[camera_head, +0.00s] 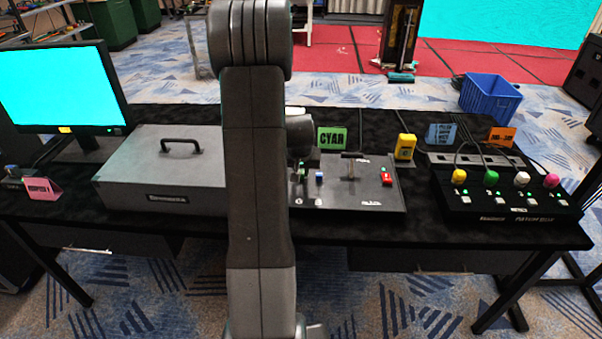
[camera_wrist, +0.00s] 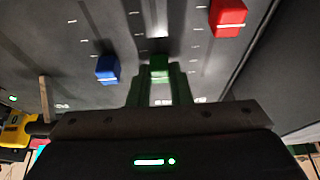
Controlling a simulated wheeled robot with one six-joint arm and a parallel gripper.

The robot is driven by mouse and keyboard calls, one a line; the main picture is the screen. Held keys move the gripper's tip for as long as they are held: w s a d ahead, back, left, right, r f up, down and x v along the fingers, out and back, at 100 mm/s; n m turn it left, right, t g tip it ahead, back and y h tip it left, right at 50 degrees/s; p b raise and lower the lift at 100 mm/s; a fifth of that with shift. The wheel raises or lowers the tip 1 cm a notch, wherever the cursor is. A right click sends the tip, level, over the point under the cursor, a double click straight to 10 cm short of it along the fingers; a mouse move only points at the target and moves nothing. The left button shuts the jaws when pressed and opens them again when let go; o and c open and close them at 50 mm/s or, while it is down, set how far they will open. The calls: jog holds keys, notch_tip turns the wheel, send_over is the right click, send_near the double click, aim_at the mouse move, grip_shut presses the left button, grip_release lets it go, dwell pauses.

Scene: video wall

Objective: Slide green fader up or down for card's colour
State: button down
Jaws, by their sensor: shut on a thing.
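A fader panel (camera_head: 345,195) lies on the black table, partly hidden behind my arm. The green fader cap (camera_wrist: 159,62) stands between the fingers of my gripper (camera_wrist: 160,78), which is shut on it. In the wrist view the blue fader cap (camera_wrist: 107,68) is to its left at about the same level, and the red fader cap (camera_wrist: 228,17) is to its right and higher in the picture. The blue cap also shows in the head view (camera_head: 319,178). A green card (camera_head: 331,138) behind the panel carries dark lettering that seems to read CYAN. My arm hides most of my gripper in the head view.
A grey case (camera_head: 165,170) and a cyan monitor (camera_head: 60,90) stand at left. A lever (camera_head: 351,160) and a red switch (camera_head: 387,178) are on the panel's right part. A yellow device (camera_head: 405,147) and a box with coloured knobs (camera_head: 505,200) stand at right.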

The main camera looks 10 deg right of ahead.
jog(key=shift+w+d+r, duration=0.1)
jog(key=shift+w+d, duration=0.1)
jog(key=shift+w, duration=0.55)
jog(key=shift+w+d, duration=0.2)
jog(key=shift+w, duration=0.55)
jog(key=c, duration=1.3)
grip_release()
jog(key=shift+w, duration=0.15)
jog(key=v, duration=1.3)
jog(key=shift+s+r, duration=0.25)
jog(key=shift+s, duration=0.05)
jog(key=x, duration=1.3)
jog(key=shift+w+f, duration=0.15)
jog(key=shift+f, duration=0.25)
